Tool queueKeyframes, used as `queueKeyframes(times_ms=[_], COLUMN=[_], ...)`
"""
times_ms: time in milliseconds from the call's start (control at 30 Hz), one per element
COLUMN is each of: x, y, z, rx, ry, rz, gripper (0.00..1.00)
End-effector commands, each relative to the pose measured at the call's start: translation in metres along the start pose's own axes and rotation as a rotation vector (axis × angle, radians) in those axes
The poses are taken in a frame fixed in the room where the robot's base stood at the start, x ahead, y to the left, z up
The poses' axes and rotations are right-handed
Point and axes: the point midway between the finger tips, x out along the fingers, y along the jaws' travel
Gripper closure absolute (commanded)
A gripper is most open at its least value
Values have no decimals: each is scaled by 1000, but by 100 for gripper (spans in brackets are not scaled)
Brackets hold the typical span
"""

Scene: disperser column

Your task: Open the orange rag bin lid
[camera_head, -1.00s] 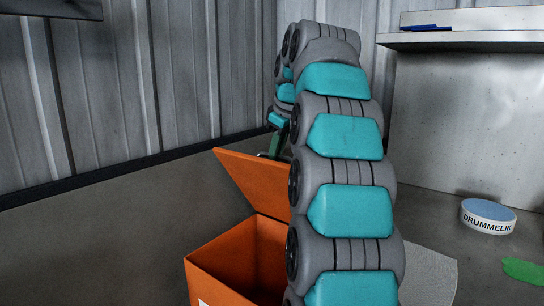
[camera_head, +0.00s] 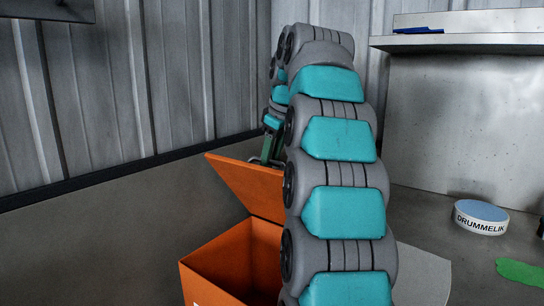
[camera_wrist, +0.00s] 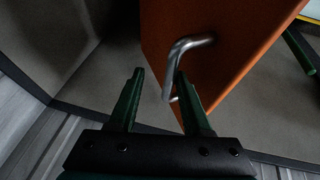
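The orange rag bin (camera_head: 215,262) stands low in the middle of the head view, partly hidden by my arm. Its orange lid (camera_head: 245,183) is raised and tilted back, so the bin's mouth shows open. In the wrist view the lid (camera_wrist: 235,50) carries a bent silver handle (camera_wrist: 174,62). My gripper (camera_wrist: 158,73) has its two green fingers apart. The right finger is close beside the handle bar, and the left finger is clear of it; contact cannot be told. In the head view my gripper (camera_head: 270,148) is small behind the lid's upper edge, mostly hidden by my arm.
A grey corrugated wall (camera_head: 140,80) with a low panel stands behind the bin. To the right, a round dish marked DRUMMELIK (camera_head: 481,217) and a green patch (camera_head: 521,272) lie on a grey surface. A shelf (camera_head: 460,42) with a blue item is above.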

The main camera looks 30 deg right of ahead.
Motion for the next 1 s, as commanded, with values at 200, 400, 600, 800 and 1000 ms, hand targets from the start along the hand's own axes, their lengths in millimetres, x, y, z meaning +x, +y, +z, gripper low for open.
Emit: queueKeyframes(times_ms=[200,400,600,800,1000], x=[-5,-14,-19,-31,-44], y=[0,-2,-9,-18,-31], z=[0,5,18,37,62], rx=[0,1,2,2,2], ry=[0,0,-2,1,3], rz=[1,1,-2,2,3], gripper=[53,53,53,53,53])
